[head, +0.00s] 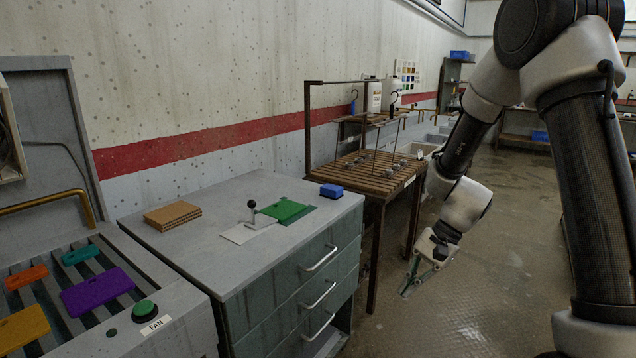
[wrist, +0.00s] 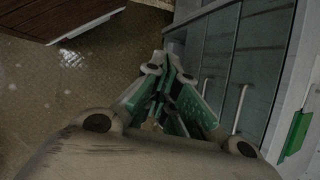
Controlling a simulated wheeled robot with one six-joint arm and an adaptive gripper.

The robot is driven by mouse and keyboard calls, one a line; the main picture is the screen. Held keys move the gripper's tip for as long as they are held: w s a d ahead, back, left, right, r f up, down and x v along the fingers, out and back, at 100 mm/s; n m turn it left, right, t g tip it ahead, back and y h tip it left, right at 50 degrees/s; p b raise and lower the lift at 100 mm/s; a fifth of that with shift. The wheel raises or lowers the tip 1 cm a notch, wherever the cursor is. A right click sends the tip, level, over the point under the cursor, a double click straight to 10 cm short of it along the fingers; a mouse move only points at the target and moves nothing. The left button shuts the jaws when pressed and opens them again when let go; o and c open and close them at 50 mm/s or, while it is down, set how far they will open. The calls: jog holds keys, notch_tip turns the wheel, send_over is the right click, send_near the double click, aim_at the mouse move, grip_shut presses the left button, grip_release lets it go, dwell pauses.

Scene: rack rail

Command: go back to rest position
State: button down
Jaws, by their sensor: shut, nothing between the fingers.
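My gripper (head: 411,277) hangs at the end of my arm on the right side of the head view, over open floor to the right of the grey drawer cabinet. It points down and to the left, and its fingers are shut with nothing between them. In the wrist view my gripper (wrist: 172,75) shows its closed fingers with green pads, in front of the cabinet's drawer fronts (wrist: 225,85). The gripper appears apart from the cabinet and the slatted wooden table.
The cabinet top (head: 190,228) holds cork-brown tiles (head: 172,215), a small black-knobbed lever (head: 252,210), a green sheet (head: 287,209) and a blue block (head: 331,190). A slatted wooden table (head: 378,172) with a rack stands behind. Coloured tags lie on a slatted unit at left. Floor (head: 520,240) is clear.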

jog(key=s+d+r+n+t+h, duration=0.3)
jog(key=s+d+r+n, duration=0.1)
jog(key=s+d+r, duration=0.3)
jog(key=s+d+r+n+t+h, duration=0.3)
jog(key=s+d+r, duration=0.5)
jog(key=r, duration=0.8)
jog(key=s+n, duration=0.1)
jog(key=s, duration=0.2)
jog(key=shift+s, duration=0.35)
